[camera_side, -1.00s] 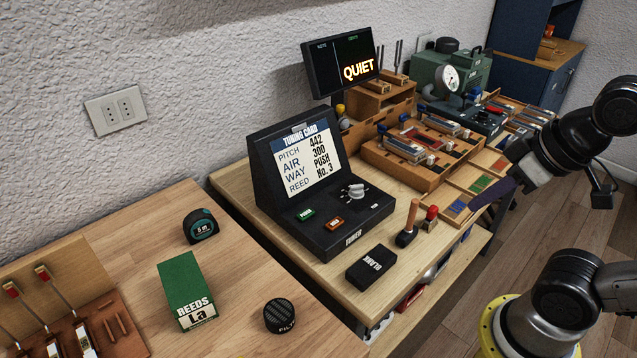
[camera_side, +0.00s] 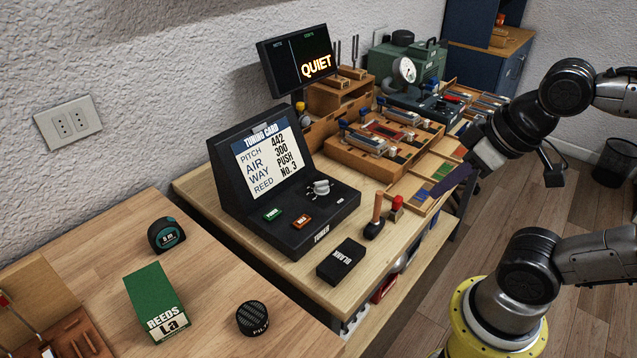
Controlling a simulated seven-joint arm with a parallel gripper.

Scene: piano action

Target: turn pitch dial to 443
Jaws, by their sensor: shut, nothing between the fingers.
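The tuner console (camera_side: 330,213) is a black box on the wooden bench. A pale grey knob (camera_side: 319,187), which looks like the dial, sits on its sloped top; its pointer setting is too small to read. A tuning card (camera_side: 268,160) on the console's upright face reads pitch 442, air 300, way push, reed No. 3. A small display (camera_side: 300,58) behind the console reads QUIET; its small figures are unreadable. My gripper (camera_side: 446,190) is shut and empty, with dark fingers pointing down-left over the bench's right edge. It is well to the right of the knob and apart from it.
A green button (camera_side: 272,214) and an orange button (camera_side: 301,221) are on the console. A wooden-handled tool (camera_side: 376,215), a red-topped piece (camera_side: 396,207) and a black box (camera_side: 342,262) stand between console and bench edge. Wooden racks (camera_side: 375,150) of reeds lie behind.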

